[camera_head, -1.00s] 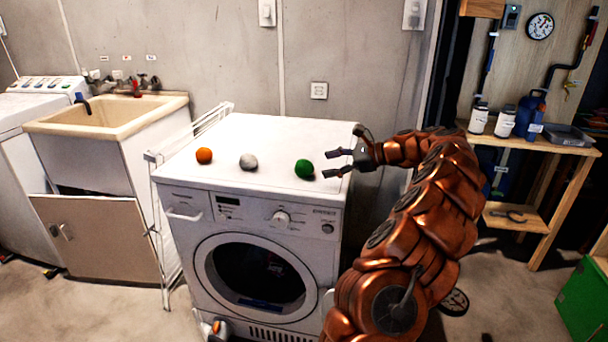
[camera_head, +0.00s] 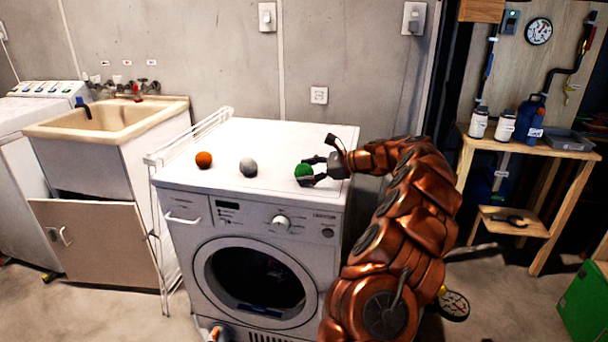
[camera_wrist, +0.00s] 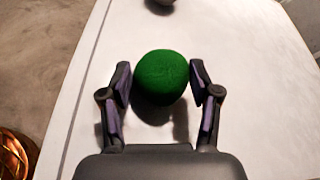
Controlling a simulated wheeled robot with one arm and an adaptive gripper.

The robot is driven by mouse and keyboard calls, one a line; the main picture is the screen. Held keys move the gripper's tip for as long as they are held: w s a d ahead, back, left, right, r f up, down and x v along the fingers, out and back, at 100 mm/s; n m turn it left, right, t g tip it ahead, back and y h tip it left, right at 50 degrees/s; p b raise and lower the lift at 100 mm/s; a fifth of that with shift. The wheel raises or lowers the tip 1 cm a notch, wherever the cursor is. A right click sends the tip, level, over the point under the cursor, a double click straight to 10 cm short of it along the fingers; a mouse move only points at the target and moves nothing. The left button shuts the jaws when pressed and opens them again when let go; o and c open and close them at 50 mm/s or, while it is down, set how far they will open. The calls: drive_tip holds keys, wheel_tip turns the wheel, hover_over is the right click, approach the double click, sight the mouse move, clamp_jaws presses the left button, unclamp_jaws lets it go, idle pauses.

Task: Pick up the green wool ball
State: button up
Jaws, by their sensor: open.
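The green wool ball (camera_head: 303,171) rests on the white top of the washing machine (camera_head: 262,140), near its front right. It also shows in the wrist view (camera_wrist: 161,77), between the front ends of my fingers. My gripper (camera_head: 310,170) is open and low over the machine top, reaching in from the right. In the wrist view my gripper (camera_wrist: 160,85) has one finger on each side of the ball. A small gap shows at the left finger and at the right finger. The lower edge of the ball is in shadow.
A grey ball (camera_head: 248,167) and an orange ball (camera_head: 204,160) lie on the machine top to the left of the green one. The grey ball shows at the top of the wrist view (camera_wrist: 160,3). A white wire rack (camera_head: 190,135) stands along the machine's left side. The back of the top is clear.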

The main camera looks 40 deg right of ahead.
sight(310, 169)
drive_tip(key=shift+c, duration=0.4)
drive_tip(key=c, duration=0.8)
drive_tip(key=shift+d+r+p, duration=0.1)
drive_tip(key=shift+r+p, duration=0.25)
drive_tip(key=shift+r, duration=1.55)
drive_tip(key=shift+s, duration=0.4)
drive_tip(key=s+r, duration=0.1)
drive_tip(key=s, duration=1.4)
drive_tip(key=shift+s, duration=0.15)
drive_tip(key=shift+r, duration=0.1)
